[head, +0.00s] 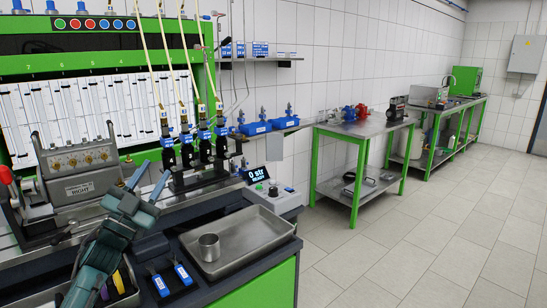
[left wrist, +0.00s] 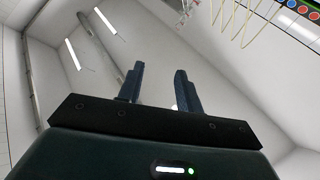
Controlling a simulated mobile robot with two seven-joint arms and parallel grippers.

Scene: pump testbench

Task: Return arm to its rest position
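My left gripper (head: 150,180) is above the front left of the pump bench, pointing up and away in the head view. In the left wrist view its two dark fingers (left wrist: 158,85) stand apart with nothing between them, so it is open and empty. The wrist camera looks up at the ceiling and wall. My left arm comes in from the bottom left of the head view and covers part of the bench. My right gripper is not in view.
A metal tray (head: 262,235) holds a metal cup (head: 209,246) right of my gripper. A grey block with gauges (head: 80,160) stands close left. Black injectors (head: 187,152) stand behind. Blue-labelled tools (head: 183,273) lie in front. A green-legged table (head: 365,130) stands farther right; the floor is clear.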

